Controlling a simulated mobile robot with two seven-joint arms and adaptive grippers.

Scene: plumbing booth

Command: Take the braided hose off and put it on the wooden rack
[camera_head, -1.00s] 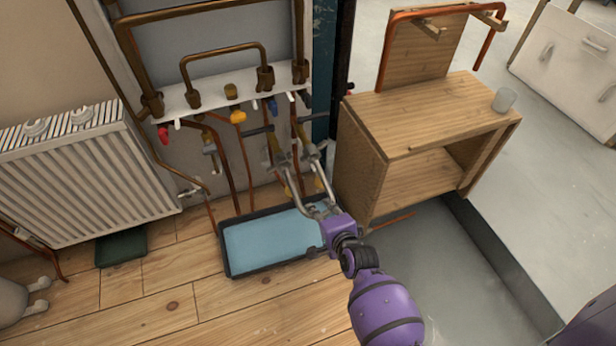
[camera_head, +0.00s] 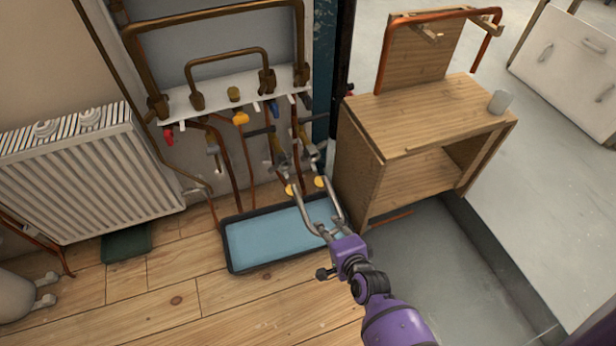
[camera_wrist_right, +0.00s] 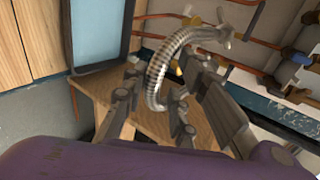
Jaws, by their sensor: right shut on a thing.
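The braided hose (camera_wrist_right: 160,72) shows in the right wrist view as a curved silver tube with a metal fitting at its far end. My right gripper (camera_head: 305,187) is shut on it, with the hose between the fingers in the wrist view. In the head view the gripper is over the blue tray, in front of the pipes and valves, and the hose is hard to make out there. The wooden rack (camera_head: 423,62) is an upright board with pegs on a wooden bench at the right; a copper pipe (camera_head: 440,14) hangs on its pegs. My left gripper is out of view.
A blue tray (camera_head: 265,240) with a dark rim lies on the floor below the pipes. A white radiator (camera_head: 85,180) stands at the left. A grey cup (camera_head: 499,102) stands at the bench's (camera_head: 430,115) right edge; the rest of its top is mostly clear.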

